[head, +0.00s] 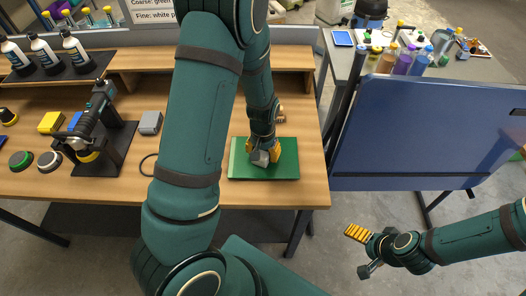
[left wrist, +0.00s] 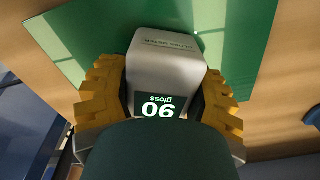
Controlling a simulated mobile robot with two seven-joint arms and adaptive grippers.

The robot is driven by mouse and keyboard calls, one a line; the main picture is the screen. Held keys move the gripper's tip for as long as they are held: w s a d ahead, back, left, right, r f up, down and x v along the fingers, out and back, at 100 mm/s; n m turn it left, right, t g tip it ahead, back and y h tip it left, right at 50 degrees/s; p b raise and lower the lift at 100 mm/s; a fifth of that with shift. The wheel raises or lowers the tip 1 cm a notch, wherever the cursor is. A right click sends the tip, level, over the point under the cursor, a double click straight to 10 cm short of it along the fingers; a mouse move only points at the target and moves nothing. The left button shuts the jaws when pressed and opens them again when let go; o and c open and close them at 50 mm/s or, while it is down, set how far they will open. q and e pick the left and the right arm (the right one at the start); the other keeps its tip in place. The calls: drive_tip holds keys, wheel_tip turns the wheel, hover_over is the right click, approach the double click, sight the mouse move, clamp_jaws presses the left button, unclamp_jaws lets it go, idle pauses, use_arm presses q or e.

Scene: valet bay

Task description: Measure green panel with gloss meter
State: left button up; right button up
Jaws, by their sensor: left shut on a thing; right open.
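The green panel (head: 285,170) lies flat near the right end of the wooden bench, and it also shows in the left wrist view (left wrist: 215,30). My left gripper (head: 261,155) is shut on the grey gloss meter (left wrist: 168,62) over the panel. The meter's display reads "90 gloss" in the left wrist view. The meter looks as if it rests on the panel, but its underside is hidden. In the head view the gripper covers part of the meter. My right gripper (head: 352,236) is open and empty, low at the right, off the bench.
A polisher (head: 95,115) stands on a black stand on the bench, with coloured blocks and round pads beside it. Several bottles (head: 45,52) stand on the back left shelf. A blue car panel (head: 425,130) stands right of the bench. A side table (head: 460,68) holds bottles behind it.

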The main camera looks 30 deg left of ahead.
idle(0.4)
use_arm(q)
drive_tip(key=shift+r+p, duration=3)
drive_tip(key=shift+r, duration=0.55)
drive_tip(key=shift+f, duration=0.1)
drive_tip(key=shift+w+a, duration=0.25)
drive_tip(key=shift+a, duration=0.05)
drive_tip(key=w+a+r+b, duration=0.1)
drive_tip(key=w+a+b, duration=0.2)
drive_tip(key=a, duration=0.8)
drive_tip(key=w+a+r+b, duration=0.1)
drive_tip(key=w+a+b, duration=0.2)
drive_tip(key=a, duration=0.8)
wheel_tip(320, 180, down, 10)
drive_tip(key=shift+s+f, duration=0.15)
